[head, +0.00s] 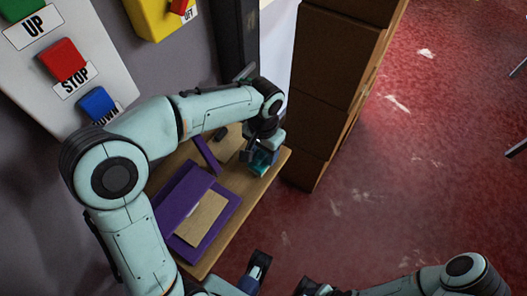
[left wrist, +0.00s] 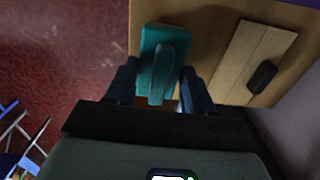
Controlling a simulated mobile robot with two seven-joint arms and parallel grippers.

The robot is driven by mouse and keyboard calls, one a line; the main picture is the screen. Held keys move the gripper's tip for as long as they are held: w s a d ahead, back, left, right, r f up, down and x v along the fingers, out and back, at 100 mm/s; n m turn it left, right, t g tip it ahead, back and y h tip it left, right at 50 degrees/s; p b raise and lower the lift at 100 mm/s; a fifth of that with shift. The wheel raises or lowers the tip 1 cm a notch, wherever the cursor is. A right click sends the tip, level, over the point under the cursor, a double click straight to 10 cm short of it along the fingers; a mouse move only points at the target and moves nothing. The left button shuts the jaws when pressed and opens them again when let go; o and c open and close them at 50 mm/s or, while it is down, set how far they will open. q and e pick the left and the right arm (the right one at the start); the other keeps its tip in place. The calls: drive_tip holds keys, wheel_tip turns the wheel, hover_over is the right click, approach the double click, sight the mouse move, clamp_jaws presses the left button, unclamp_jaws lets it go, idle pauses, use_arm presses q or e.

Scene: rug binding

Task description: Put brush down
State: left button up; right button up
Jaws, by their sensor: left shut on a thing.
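The teal brush (head: 262,165) is at the far right corner of the small wooden table (head: 216,243). My left gripper (head: 257,150) is over that corner and shut on the brush. In the left wrist view the brush (left wrist: 163,50) lies between the two dark fingers (left wrist: 158,88), with its teal block over the wood near the table's edge. I cannot tell if the brush touches the wood.
A purple frame with a wooden panel (head: 203,218) fills the table's near part. A small dark object (left wrist: 262,77) lies on a board. Brown cabinet (head: 325,90) stands just beyond the table. A panel with coloured buttons (head: 66,62) is at left. Red floor (head: 400,190) is open at right.

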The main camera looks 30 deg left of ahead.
use_arm(q)
drive_tip(key=shift+f, duration=0.25)
drive_tip(key=o, duration=0.9)
drive_tip(key=shift+o, duration=0.2)
drive_tip(key=shift+f, duration=0.1)
drive_tip(key=shift+f, duration=0.1)
drive_tip(key=shift+r, duration=0.25)
wheel_tip(320, 180, up, 13)
drive_tip(key=p, duration=0.2)
drive_tip(key=shift+p, duration=0.3)
